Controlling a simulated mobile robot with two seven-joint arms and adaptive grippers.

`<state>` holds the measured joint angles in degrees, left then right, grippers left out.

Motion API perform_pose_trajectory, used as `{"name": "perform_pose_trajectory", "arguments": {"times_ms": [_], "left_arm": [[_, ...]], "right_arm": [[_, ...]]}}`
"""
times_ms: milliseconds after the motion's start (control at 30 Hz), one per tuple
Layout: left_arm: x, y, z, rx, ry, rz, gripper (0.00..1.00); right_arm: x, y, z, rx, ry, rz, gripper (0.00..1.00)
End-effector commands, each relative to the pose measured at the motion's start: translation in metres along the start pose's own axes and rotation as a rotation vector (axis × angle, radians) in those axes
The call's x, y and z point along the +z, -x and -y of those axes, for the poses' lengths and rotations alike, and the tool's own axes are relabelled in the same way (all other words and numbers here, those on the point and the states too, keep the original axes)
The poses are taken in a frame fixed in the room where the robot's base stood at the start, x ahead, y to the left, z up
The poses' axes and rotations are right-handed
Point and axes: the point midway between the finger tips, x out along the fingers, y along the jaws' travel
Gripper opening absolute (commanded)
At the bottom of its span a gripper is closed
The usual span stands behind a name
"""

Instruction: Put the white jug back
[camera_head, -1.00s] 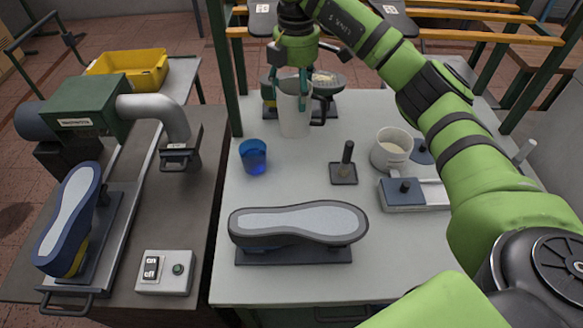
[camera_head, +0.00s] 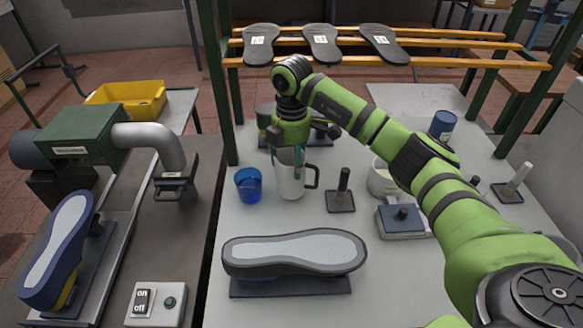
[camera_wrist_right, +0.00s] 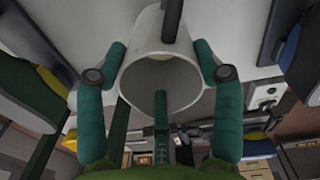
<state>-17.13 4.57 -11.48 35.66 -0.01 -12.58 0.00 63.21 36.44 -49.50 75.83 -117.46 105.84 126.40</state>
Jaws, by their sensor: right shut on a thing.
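The white jug (camera_head: 291,182) stands upright on or just above the grey table, with its handle to the right. I cannot tell whether its base touches the table. My right gripper (camera_head: 287,158) comes down from above and is shut on the jug's upper part. In the right wrist view, the gripper's green fingers (camera_wrist_right: 160,52) lie on both sides of the jug (camera_wrist_right: 165,62), whose open rim faces the camera. My left gripper is not in view.
A blue cup (camera_head: 248,184) is close left of the jug. A black-handled stamp (camera_head: 341,198) is to its right, with a white mug (camera_head: 380,178) beyond. A grey-soled shoe last (camera_head: 295,253) lies in front. A rack with dark soles (camera_head: 321,44) stands behind.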

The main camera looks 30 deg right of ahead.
Motion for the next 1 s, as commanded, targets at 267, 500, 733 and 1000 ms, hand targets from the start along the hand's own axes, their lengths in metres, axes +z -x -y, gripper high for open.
{"name": "perform_pose_trajectory", "arguments": {"times_ms": [267,500,733,1000], "left_arm": [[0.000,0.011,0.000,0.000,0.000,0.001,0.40],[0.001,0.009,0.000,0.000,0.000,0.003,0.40],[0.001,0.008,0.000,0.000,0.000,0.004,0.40],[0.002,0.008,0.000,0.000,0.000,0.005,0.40]], "right_arm": [[0.000,-0.032,0.001,-0.003,0.001,0.000,0.09],[0.000,-0.034,0.001,-0.001,0.001,0.000,0.09],[0.000,-0.036,0.001,-0.002,0.001,0.000,0.91],[0.000,-0.036,0.001,-0.002,0.001,0.001,0.91]]}}
